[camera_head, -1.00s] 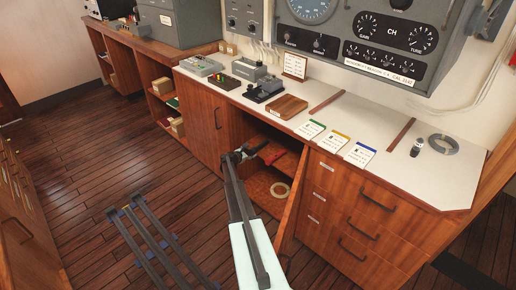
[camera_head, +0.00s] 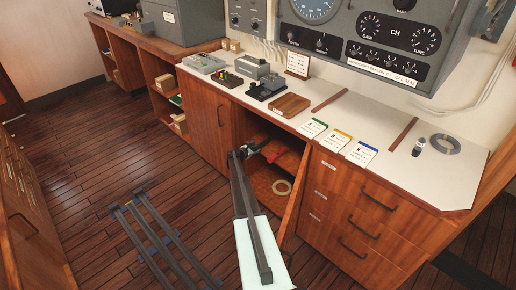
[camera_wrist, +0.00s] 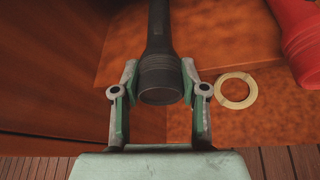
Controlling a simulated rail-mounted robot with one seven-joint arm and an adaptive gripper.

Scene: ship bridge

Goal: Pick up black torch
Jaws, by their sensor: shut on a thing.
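The black torch (camera_wrist: 159,60) shows in the wrist view, reaching from the top edge down between my gripper's fingers. My gripper (camera_wrist: 159,92) is shut on the wider round end of the torch. The far end of the torch is cut off in the wrist view.
A red object (camera_wrist: 298,40) and a pale ring (camera_wrist: 237,90) lie in the cupboard beside the torch. The cupboard door (camera_head: 296,195) stands open at the right of my arm.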

